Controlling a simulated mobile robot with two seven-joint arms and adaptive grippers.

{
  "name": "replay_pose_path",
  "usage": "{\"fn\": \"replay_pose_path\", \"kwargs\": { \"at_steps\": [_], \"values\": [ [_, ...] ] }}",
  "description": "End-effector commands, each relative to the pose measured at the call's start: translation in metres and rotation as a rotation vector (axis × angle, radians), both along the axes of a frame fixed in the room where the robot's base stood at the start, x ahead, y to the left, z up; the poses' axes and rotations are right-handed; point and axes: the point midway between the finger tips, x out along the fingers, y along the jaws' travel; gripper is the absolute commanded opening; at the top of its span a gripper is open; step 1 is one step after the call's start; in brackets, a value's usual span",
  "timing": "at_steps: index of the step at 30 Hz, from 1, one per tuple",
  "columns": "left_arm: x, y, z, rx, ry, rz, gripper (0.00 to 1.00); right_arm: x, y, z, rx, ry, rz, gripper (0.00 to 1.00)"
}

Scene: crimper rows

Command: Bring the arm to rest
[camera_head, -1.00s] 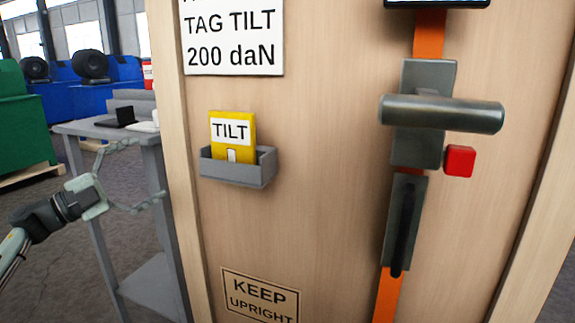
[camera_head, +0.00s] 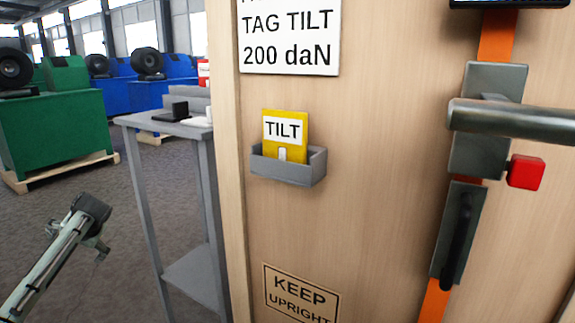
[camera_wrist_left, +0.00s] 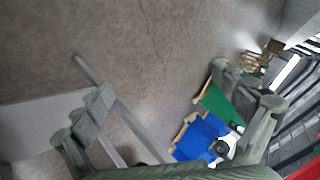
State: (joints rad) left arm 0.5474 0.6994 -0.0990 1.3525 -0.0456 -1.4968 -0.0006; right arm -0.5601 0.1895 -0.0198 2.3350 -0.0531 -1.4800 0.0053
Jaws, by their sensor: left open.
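My left gripper (camera_head: 101,246) is at the lower left of the head view, at the end of my left arm that rises from the bottom left corner. It hangs over the open floor, left of the grey side table and apart from it. It is seen small and partly behind my wrist. In the left wrist view the two fingers (camera_wrist_left: 160,80) are spread wide at the left and right, with nothing held between them. My right gripper is not in view.
A wooden crate (camera_head: 375,180) fills the right, with a grey holder (camera_head: 285,170), yellow TILT tag (camera_head: 283,152), orange strap (camera_head: 436,300) and grey tensioning tool (camera_head: 495,85). A grey table (camera_head: 160,128) stands beside it. Green machine (camera_head: 65,135) is behind. Floor between is free.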

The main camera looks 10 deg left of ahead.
Motion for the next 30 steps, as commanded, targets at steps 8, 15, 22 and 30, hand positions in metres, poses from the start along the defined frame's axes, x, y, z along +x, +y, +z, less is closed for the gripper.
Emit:
{"fn": "replay_pose_path", "kwargs": {
  "at_steps": [8, 15, 22, 30],
  "values": [
    [-0.027, -0.099, -0.088, -0.065, 0.05, -0.161, 0.97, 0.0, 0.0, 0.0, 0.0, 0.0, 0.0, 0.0],
    [-0.108, -0.215, -0.168, -0.205, 0.1, -0.298, 0.97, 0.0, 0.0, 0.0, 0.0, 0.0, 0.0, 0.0],
    [-0.197, -0.295, -0.197, -0.343, 0.121, -0.354, 0.97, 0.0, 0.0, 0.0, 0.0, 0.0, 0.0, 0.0],
    [-0.265, -0.341, -0.197, -0.446, 0.126, -0.357, 0.97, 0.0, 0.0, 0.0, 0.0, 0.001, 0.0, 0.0]
  ]
}}
